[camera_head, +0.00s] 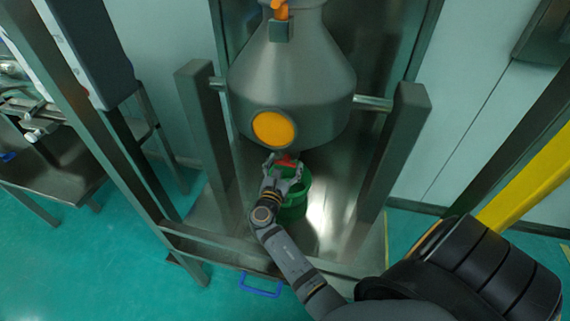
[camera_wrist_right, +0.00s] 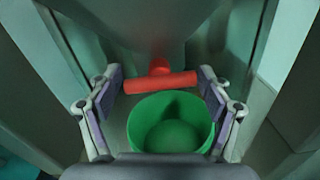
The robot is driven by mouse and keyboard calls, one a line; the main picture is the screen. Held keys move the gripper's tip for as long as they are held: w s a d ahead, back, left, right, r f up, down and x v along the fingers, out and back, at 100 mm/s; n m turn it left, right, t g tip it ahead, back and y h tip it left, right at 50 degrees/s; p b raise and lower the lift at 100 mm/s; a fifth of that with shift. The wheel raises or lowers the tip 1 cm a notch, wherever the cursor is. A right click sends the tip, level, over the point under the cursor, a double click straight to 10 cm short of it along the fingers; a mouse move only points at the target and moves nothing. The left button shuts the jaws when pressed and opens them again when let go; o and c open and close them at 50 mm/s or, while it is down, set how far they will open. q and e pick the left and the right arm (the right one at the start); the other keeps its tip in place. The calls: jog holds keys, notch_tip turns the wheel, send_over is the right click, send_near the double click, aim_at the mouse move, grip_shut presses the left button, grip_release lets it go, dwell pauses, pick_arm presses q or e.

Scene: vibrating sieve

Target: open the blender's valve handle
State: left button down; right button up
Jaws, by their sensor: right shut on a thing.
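The blender (camera_head: 290,75) is a large grey metal vessel with an orange disc on its front, held between two posts. Its red valve handle (camera_head: 286,161) sits under the vessel, partly hidden by my right gripper (camera_head: 283,174). In the right wrist view the handle (camera_wrist_right: 160,83) is a red crossbar on a short red stem, lying level across the picture. The right gripper's fingers (camera_wrist_right: 160,88) stand at the two ends of the bar, shut on it. My left gripper is not in view.
A green bucket (camera_head: 293,207) stands just below the handle, and its open top (camera_wrist_right: 170,122) shows in the right wrist view. Metal posts (camera_head: 398,150) flank the vessel. A blue handle (camera_head: 262,289) is at the frame's front. A side table (camera_head: 50,165) stands at left.

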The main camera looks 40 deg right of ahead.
jog(key=shift+f+m, duration=0.1)
jog(key=shift+m, duration=0.3)
jog(key=shift+m+b, duration=0.4)
jog(key=shift+m, duration=0.6)
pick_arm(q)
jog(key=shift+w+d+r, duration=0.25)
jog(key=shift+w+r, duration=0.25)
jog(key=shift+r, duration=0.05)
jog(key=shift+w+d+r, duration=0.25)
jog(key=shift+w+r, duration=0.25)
pick_arm(e)
jog(key=o, duration=1.1)
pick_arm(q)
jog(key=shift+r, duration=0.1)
